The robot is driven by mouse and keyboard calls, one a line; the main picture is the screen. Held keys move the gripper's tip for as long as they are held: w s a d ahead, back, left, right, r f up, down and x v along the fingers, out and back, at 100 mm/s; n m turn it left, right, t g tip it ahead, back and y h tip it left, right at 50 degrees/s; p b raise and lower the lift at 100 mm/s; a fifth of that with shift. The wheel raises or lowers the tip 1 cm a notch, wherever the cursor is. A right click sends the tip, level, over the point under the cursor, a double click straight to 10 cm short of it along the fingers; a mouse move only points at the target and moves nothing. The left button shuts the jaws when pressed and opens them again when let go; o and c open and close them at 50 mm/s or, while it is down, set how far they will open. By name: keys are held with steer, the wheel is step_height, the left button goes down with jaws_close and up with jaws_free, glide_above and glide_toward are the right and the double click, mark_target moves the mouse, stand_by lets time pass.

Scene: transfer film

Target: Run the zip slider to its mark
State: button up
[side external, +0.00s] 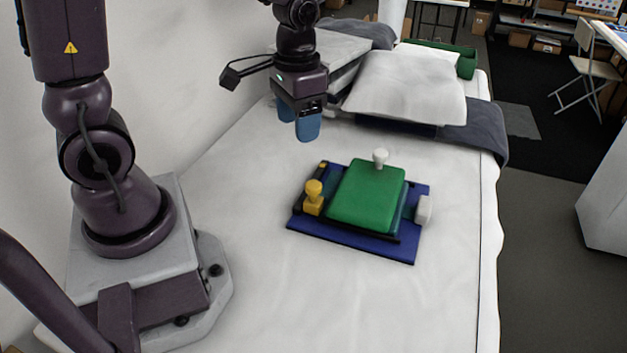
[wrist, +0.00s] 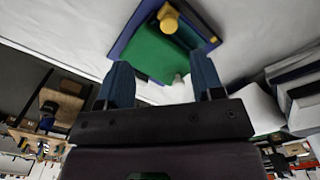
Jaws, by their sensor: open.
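A yellow knob on a block (side external: 313,198), which looks like the zip slider, stands upright on a dark strip along the left side of a blue board (side external: 370,244). A small yellow patch (side external: 323,165), possibly the mark, shows at the strip's far end. A green padded piece (side external: 368,196) with a white knob (side external: 380,157) covers the board's middle. My gripper (side external: 297,125) is open and empty, above the bed beyond the board's far left corner, apart from the slider. The wrist view shows the yellow knob (wrist: 168,20) beyond the blue fingers (wrist: 161,68).
A white block (side external: 424,210) sits at the board's right edge. The board lies on a white-sheeted bed (side external: 330,300), clear in front. A white pillow (side external: 405,85) and a dark folded cloth (side external: 485,132) lie behind. A wall (side external: 190,70) bounds the left.

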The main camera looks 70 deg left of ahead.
mark_target(313, 184)
steer(key=shift+m, duration=0.5)
steer(key=w+f, duration=0.1)
steer(key=f, duration=0.4)
steer(key=w+a+f, duration=0.1)
steer(key=f, duration=0.4)
steer(key=w+f, duration=0.1)
steer(key=f, duration=0.4)
steer(key=shift+w+a+f, duration=0.15)
steer(key=shift+f, duration=0.15)
jaws_close()
steer(key=w+a, duration=0.8)
steer(key=w, duration=0.1)
steer(key=shift+w+a, duration=0.1)
steer(key=shift+a, duration=0.3)
jaws_free()
